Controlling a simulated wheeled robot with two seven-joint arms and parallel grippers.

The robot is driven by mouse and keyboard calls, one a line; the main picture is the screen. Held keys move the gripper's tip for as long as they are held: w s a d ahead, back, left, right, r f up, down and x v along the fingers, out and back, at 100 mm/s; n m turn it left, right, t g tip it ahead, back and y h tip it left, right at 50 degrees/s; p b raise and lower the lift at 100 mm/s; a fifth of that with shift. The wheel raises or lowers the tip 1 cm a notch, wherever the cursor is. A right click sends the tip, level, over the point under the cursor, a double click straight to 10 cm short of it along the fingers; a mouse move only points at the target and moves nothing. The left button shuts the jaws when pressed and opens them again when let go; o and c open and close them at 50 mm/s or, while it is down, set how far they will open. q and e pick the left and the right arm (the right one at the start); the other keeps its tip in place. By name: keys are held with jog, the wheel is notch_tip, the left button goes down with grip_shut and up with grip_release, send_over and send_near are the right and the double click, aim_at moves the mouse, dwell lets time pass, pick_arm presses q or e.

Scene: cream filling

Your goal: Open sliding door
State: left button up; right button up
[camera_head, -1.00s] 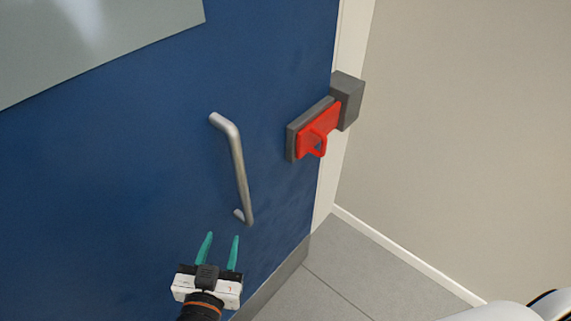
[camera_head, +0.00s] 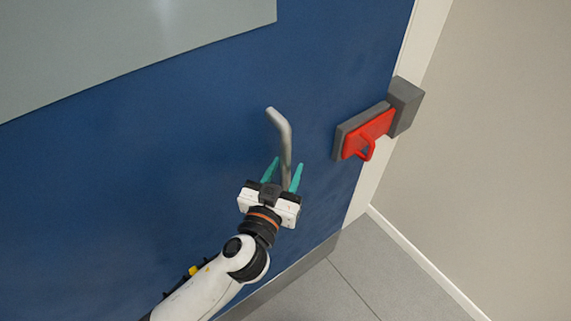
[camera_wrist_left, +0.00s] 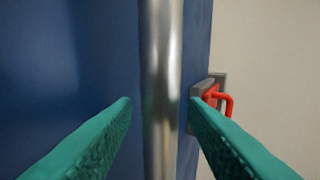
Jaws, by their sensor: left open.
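The blue sliding door (camera_head: 120,190) fills the left and middle of the head view. Its metal bar handle (camera_head: 282,130) stands upright, with its lower end hidden behind my left gripper. My left gripper (camera_head: 283,174) is open at the handle, with one teal finger on each side of the bar in the picture. In the left wrist view the handle (camera_wrist_left: 161,80) runs vertically between the two spread fingers (camera_wrist_left: 160,110), with visible gaps on both sides. A red latch (camera_head: 368,135) on a grey plate sits at the door's right edge. My right gripper is not in view.
A grey block (camera_head: 405,105) is mounted on the white door frame beside the latch. A beige wall (camera_head: 510,150) stands to the right. Grey floor tiles (camera_head: 350,285) below look clear. A grey window panel (camera_head: 130,45) is in the door's upper part.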

pick_arm(q)
jog(key=shift+w+d, duration=0.1)
jog(key=shift+w, duration=0.2)
grip_shut()
jog(key=shift+f, duration=0.1)
